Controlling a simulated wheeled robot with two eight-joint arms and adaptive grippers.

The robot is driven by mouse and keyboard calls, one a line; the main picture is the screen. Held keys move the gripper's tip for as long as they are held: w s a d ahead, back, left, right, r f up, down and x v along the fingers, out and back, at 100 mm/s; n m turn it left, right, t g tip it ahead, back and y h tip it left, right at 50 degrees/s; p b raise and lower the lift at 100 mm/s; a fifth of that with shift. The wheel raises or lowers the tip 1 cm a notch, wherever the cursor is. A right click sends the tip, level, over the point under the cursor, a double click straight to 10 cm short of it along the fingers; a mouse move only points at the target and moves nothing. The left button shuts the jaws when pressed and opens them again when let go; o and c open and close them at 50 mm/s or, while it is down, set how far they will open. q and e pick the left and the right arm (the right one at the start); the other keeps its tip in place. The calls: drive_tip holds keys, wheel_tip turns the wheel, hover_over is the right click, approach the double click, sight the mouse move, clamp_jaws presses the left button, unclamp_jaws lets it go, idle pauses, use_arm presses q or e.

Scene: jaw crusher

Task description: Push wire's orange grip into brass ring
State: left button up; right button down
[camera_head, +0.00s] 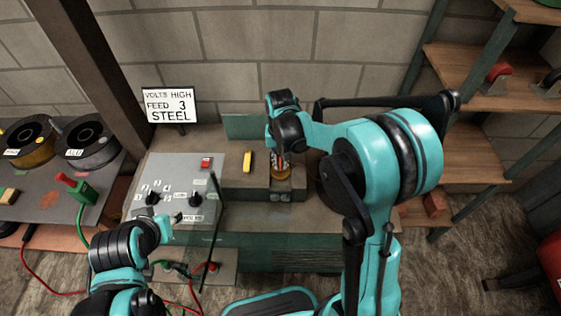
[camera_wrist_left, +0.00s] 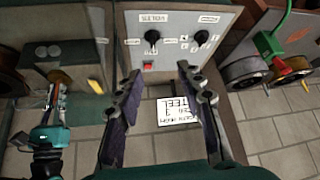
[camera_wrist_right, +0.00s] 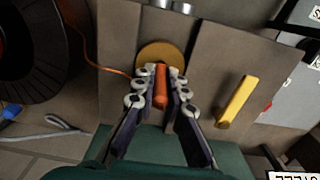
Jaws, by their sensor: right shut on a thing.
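My right gripper (camera_wrist_right: 160,78) is shut on the wire's orange grip (camera_wrist_right: 161,90), which lies lengthwise between its fingers. The grip's far end overlaps the lower part of the round brass ring (camera_wrist_right: 158,52); I cannot tell whether it has entered. The thin orange wire (camera_wrist_right: 102,66) runs off to the left in the right wrist view. In the head view my right gripper (camera_head: 280,159) points down at the brass ring (camera_head: 283,173) on the bench. My left gripper (camera_wrist_left: 160,76) is open and empty, over the control panel (camera_wrist_left: 181,22).
A yellow bar (camera_wrist_right: 237,101) lies beside the ring. The control panel with knobs and red switch (camera_head: 206,162) is left of it. A sign (camera_head: 169,105) stands behind. Wire spools (camera_head: 88,145) sit on the left table, and shelves (camera_head: 470,150) stand right.

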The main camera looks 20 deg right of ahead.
drive_tip(key=shift+f+b, duration=0.5)
drive_tip(key=shift+f, duration=0.1)
idle(0.7)
drive_tip(key=c, duration=1.5)
unclamp_jaws()
wheel_tip(320, 180, up, 12)
drive_tip(key=shift+r, duration=0.1)
